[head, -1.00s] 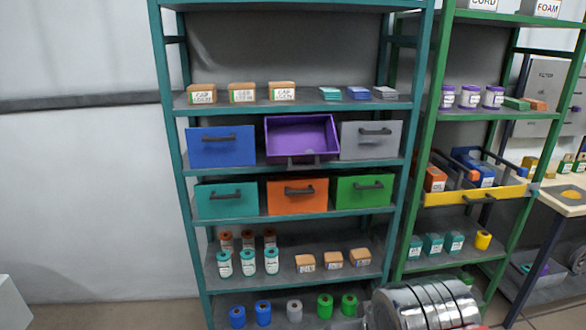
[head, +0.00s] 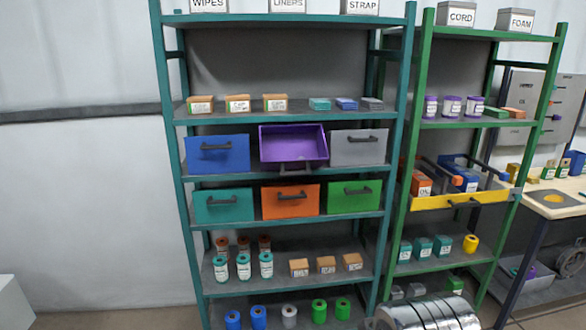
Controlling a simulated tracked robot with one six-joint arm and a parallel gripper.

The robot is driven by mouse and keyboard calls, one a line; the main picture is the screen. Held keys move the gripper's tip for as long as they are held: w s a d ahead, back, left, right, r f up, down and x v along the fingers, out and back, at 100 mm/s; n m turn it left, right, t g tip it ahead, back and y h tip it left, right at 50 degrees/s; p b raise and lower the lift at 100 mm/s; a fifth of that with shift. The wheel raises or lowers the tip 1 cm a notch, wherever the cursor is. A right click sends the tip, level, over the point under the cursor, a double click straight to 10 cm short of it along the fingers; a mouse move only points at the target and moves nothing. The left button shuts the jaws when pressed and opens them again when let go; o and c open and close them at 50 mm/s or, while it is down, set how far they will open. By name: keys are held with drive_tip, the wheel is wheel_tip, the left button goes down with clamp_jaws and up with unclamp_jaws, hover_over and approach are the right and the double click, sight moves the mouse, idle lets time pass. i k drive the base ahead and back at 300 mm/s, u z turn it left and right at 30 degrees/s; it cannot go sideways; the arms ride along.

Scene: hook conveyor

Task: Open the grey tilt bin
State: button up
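The grey tilt bin (head: 359,151) is at the right end of the upper bin row on the teal shelf rack. Its front looks upright and shut, with a dark bar handle (head: 361,138) near the top edge. The purple bin (head: 292,148) beside it on the left is tilted open and shows its empty inside. The blue bin (head: 217,158) at the left end of that row is shut. My gripper is not seen in the head view. A ribbed silver part (head: 430,315) at the bottom edge may be part of my arm.
Teal (head: 223,207), orange (head: 291,202) and green (head: 354,197) bins sit shut one row below. Small cartons (head: 238,104) and flat packs (head: 346,104) stand on the shelf above. A green rack (head: 420,130) with a yellow-fronted drawer (head: 462,199) stands close on the right.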

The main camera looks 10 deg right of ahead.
sight(367, 146)
drive_tip(key=k, duration=0.65)
drive_tip(key=z, duration=0.15)
drive_tip(key=i, duration=1.55)
drive_tip(key=u, duration=0.7)
